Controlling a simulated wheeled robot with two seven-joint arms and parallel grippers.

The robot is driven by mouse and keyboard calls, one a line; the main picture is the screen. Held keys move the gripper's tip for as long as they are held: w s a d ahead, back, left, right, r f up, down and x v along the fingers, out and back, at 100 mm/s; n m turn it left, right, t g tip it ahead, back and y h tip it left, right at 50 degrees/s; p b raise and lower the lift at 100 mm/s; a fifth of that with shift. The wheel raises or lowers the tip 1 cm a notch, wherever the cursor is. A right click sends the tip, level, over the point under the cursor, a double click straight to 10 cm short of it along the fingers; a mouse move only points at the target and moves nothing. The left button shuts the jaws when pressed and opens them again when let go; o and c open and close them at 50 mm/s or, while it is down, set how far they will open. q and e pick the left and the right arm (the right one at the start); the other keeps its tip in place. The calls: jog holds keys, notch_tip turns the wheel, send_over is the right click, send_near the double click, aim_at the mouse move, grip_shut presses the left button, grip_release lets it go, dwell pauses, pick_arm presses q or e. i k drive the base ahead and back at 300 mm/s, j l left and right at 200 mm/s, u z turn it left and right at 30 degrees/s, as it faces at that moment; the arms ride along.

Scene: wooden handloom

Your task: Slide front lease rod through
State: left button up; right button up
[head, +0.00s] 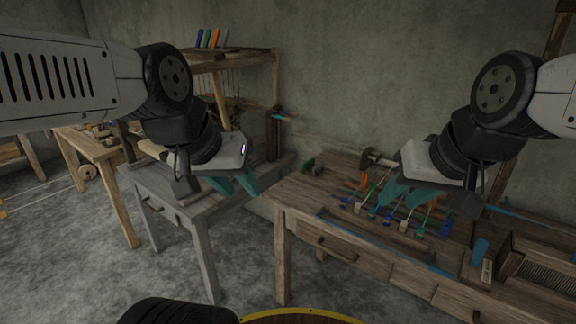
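No rod can be singled out for certain as the front lease rod. A long thin blue rod (374,239) lies along the front edge of the right wooden table. Another blue rod (520,216) lies near that table's back right. My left gripper (236,188), with teal fingers apart, is open and empty above the grey table's right end. My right gripper (408,196), with teal fingers apart, looks open above the tools on the right table. The wooden loom frame (276,75) stands behind my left arm, which hides much of it.
The right wooden table (295,197) holds several small coloured tools, a blue block (480,250) and a slatted wooden reed-like frame (543,268). A grey table (205,215) stands left of it. Books (212,38) sit on the frame's top. The concrete floor at left is partly clear.

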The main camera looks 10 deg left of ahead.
aim_at(377, 160)
jog(key=i+l, duration=0.2)
jog(key=i, duration=0.15)
jog(key=i+l, duration=0.2)
jog(key=i, duration=0.15)
jog(key=i+j, duration=0.4)
jog(key=z, duration=2)
jog(key=j, duration=0.05)
